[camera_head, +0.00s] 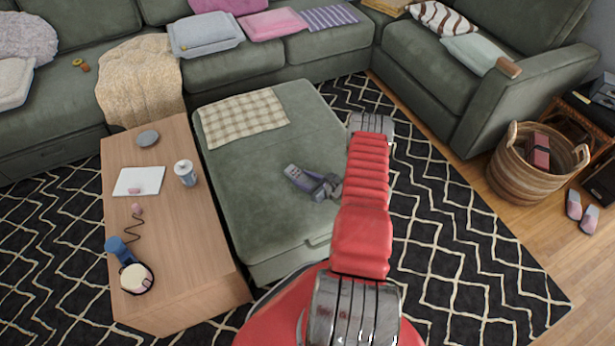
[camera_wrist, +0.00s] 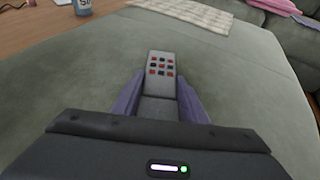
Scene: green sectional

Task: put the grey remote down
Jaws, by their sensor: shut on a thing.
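The grey remote (camera_wrist: 160,72) has rows of red and dark buttons. It lies between the two purple fingers of my gripper (camera_wrist: 158,95) in the wrist view, its far end sticking out past the fingertips. In the head view the remote (camera_head: 296,174) and my gripper (camera_head: 318,184) are over the middle of the green ottoman (camera_head: 250,225). My gripper is shut on the remote. I cannot tell whether the remote touches the ottoman top; its near end is hidden by the gripper.
A checked cloth (camera_head: 243,117) covers the ottoman's far end. The wooden coffee table (camera_head: 190,260) at left holds a can (camera_head: 185,173), white paper, a grey disc and a blue item. A woven basket (camera_head: 520,180) stands at right. The ottoman around my gripper is bare.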

